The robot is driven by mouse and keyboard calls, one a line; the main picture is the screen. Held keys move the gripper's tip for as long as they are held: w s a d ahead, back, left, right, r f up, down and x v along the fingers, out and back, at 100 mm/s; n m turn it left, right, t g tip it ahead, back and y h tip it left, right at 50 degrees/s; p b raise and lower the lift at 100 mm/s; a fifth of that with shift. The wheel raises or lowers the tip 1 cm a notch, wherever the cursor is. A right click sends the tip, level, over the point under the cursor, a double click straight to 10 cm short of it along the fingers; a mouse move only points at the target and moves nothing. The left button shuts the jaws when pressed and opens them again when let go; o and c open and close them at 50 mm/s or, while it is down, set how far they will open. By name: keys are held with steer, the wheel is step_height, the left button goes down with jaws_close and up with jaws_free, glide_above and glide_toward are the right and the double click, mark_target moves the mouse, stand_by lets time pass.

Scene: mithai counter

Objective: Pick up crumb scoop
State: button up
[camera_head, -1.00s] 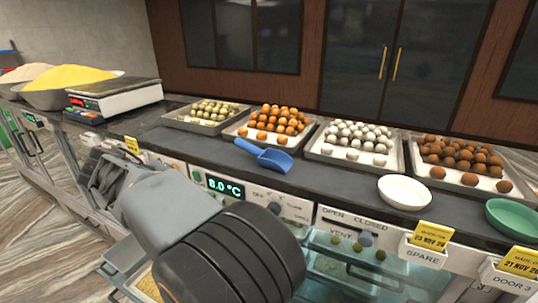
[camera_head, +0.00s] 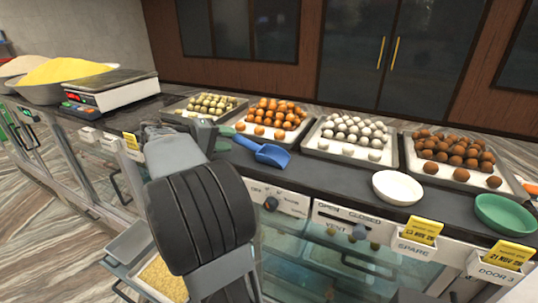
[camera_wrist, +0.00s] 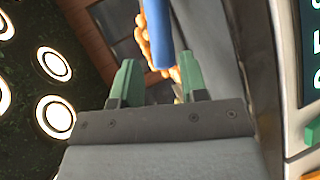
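The blue crumb scoop (camera_head: 270,155) lies on the dark counter in front of the sweet trays, its handle pointing left towards my gripper (camera_head: 226,134). In the wrist view, my gripper (camera_wrist: 157,72) has its two green fingers apart. The blue handle (camera_wrist: 157,30) shows between and beyond the fingertips, with a gap on each side. The fingers do not appear to touch it. How far the handle reaches between them is hard to tell.
Trays of green, orange, white and brown sweets (camera_head: 448,172) stand behind the scoop. A white bowl (camera_head: 397,187) and a green bowl (camera_head: 505,214) sit to the right. A scale (camera_head: 112,90) stands at the left. The counter between scoop and white bowl is clear.

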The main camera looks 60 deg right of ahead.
mark_target(236, 140)
steer(key=shift+p+x, duration=0.9)
steer(key=shift+x, duration=1.65)
steer(key=shift+a+f, duration=0.1)
steer(key=shift+f, duration=0.05)
steer(key=shift+c, duration=0.2)
steer(key=c, duration=0.6)
